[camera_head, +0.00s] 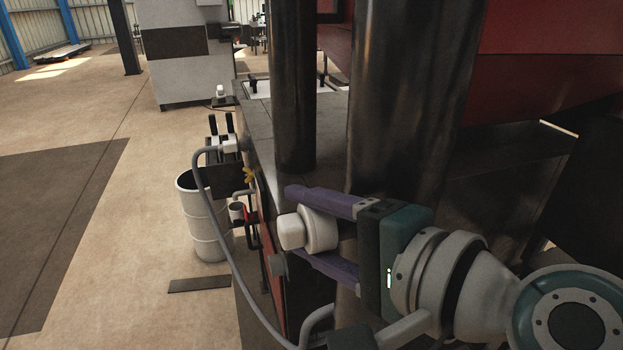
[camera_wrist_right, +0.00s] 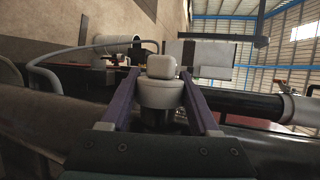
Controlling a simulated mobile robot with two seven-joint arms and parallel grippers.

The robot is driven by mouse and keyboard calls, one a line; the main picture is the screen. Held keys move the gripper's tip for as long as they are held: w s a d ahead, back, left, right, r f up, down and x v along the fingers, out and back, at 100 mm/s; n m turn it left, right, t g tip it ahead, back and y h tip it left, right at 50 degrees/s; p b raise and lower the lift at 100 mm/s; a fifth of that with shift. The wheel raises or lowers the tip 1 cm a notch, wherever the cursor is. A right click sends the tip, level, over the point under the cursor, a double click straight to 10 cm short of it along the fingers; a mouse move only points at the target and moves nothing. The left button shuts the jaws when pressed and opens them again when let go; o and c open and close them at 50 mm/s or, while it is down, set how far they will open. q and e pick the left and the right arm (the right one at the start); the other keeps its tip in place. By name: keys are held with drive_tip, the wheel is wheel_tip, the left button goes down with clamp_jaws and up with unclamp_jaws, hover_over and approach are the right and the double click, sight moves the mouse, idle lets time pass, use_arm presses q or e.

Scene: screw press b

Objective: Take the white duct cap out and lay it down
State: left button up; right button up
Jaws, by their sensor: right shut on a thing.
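My right gripper (camera_head: 322,233) comes in from the lower right in the head view, with its two purple fingers on either side of the white duct cap (camera_head: 308,230). The cap is a round white piece with a smaller square-ended knob pointing left. In the right wrist view the cap (camera_wrist_right: 160,92) sits between the two fingers of the right gripper (camera_wrist_right: 161,90), knob facing away from the palm. The fingers are shut on it. Whether the cap is clear of the machine's side cannot be told. My left gripper is in neither view.
Two dark press columns (camera_head: 295,85) stand on the machine bed (camera_head: 262,125) close behind the gripper. A grey hose (camera_head: 217,235) loops down at the left. A white barrel (camera_head: 203,220) stands on the floor, with open floor further left.

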sight(284, 239)
clamp_jaws()
drive_tip(key=shift+s+a, duration=0.1)
drive_tip(key=shift+a, duration=0.15)
drive_tip(key=shift+s+a, duration=0.15)
drive_tip(key=shift+a, duration=0.25)
drive_tip(key=shift+s+a+p, duration=0.25)
drive_tip(key=shift+a+p, duration=0.25)
drive_tip(key=shift+a, duration=0.3)
drive_tip(key=shift+a, duration=0.1)
drive_tip(key=shift+s+a, duration=0.1)
drive_tip(key=shift+a, duration=0.15)
drive_tip(key=shift+s+a, duration=0.2)
drive_tip(key=shift+a, duration=0.35)
